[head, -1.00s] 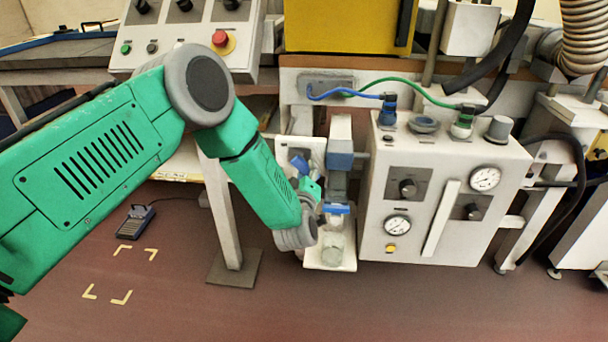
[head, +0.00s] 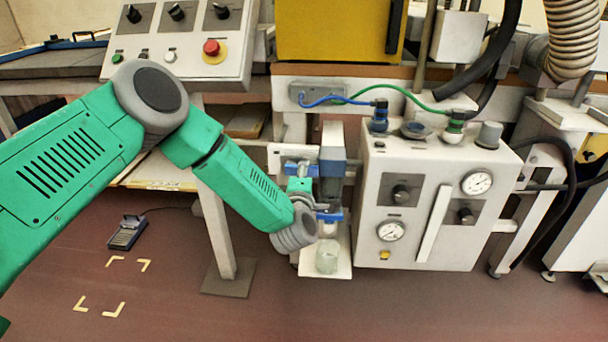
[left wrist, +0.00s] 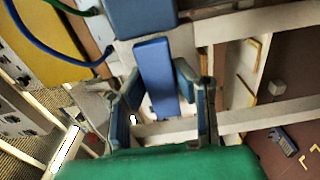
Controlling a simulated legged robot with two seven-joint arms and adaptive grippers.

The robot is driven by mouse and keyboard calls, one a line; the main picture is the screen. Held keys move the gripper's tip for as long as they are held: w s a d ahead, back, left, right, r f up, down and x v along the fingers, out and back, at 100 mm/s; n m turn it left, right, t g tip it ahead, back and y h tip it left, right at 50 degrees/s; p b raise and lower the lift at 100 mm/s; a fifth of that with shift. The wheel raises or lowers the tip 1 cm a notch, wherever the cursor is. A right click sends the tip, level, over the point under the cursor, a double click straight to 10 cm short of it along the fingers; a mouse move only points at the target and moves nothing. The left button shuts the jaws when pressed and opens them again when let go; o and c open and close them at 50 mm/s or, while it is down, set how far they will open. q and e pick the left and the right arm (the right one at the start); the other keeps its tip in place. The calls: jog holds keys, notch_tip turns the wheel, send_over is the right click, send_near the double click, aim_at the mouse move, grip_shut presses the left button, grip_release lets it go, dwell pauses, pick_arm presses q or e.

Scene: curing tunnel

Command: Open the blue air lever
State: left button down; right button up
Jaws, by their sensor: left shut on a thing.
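The blue air lever (left wrist: 154,72) shows in the left wrist view as a flat blue bar running from a grey-blue valve body (left wrist: 140,17) down between my fingers. My left gripper (left wrist: 158,100) has one finger on each side of the lever and is shut on it. In the head view my left gripper (head: 304,178) is at the left side of the grey and blue air unit (head: 332,150). It partly hides the lever there, and the contact is too small to make out. My right gripper is not in view.
A white control box (head: 420,150) with gauges stands right of the air unit. Blue and green hoses (head: 345,98) cross above. A button panel (head: 180,45) is at upper left; a foot pedal (head: 127,232) lies on the floor.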

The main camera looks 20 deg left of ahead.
pick_arm(q)
jog(key=shift+s+f, duration=0.15)
jog(key=shift+f, duration=0.2)
jog(key=c, duration=1.3)
grip_release()
jog(key=shift+r, duration=0.15)
jog(key=shift+r, duration=0.1)
jog(key=v, duration=1.2)
